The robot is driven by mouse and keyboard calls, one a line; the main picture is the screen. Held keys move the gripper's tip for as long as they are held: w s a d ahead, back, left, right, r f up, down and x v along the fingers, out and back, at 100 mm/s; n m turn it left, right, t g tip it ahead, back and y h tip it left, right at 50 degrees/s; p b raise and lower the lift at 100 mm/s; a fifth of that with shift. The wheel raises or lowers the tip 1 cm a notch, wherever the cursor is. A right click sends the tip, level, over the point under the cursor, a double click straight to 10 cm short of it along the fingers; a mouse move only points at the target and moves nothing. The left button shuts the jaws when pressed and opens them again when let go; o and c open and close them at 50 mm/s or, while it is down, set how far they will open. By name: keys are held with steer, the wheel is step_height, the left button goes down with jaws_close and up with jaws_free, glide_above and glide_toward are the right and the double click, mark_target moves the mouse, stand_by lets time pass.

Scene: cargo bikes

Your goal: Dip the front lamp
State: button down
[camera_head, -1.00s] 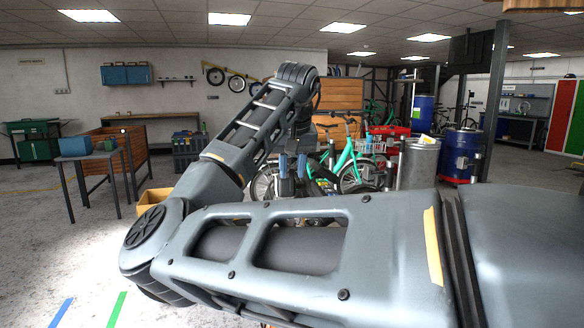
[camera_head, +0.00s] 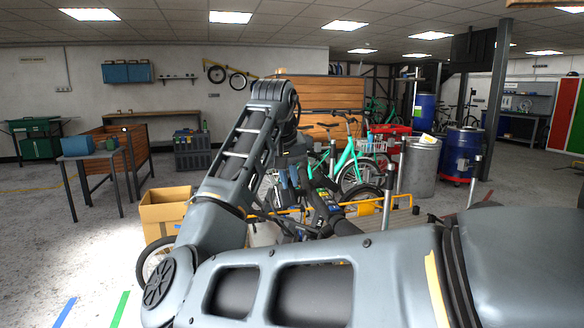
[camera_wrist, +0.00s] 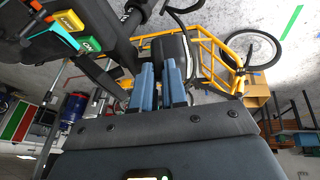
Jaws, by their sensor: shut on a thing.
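My gripper (camera_wrist: 158,70) has two blue-grey fingers, shut on a dark part in the middle of the wrist view. This looks like the front lamp (camera_wrist: 172,48), a black rounded body in front of the yellow frame, though the contact is partly hidden. In the head view my gripper (camera_head: 290,178) is small and dark above the cargo bike, and the lamp cannot be told apart there. The yellow-framed cargo bike (camera_wrist: 201,55) also shows behind my arm in the head view (camera_head: 345,203).
A cardboard box (camera_head: 165,212) stands left of the bike. A teal bike (camera_head: 352,160), metal bin (camera_head: 419,165) and blue drum (camera_head: 461,152) stand behind.

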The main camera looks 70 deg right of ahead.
steer(key=shift+w+a+f+n+g+h+p, duration=0.1)
steer(key=shift+w+a+n+g+h+p, duration=0.1)
steer(key=shift+w+g+h+p, duration=0.55)
steer(key=shift+s+a+f+n+g+h+p, duration=0.15)
steer(key=shift+g+p, duration=0.3)
steer(key=shift+p, duration=0.7)
steer(key=c, duration=1.2)
jaws_free()
steer(key=shift+o, duration=0.2)
steer(key=shift+a, duration=0.1)
steer(key=v, duration=0.7)
steer(key=shift+r+b, duration=0.4)
steer(key=shift+w+a, duration=0.1)
steer(key=shift+a, duration=0.1)
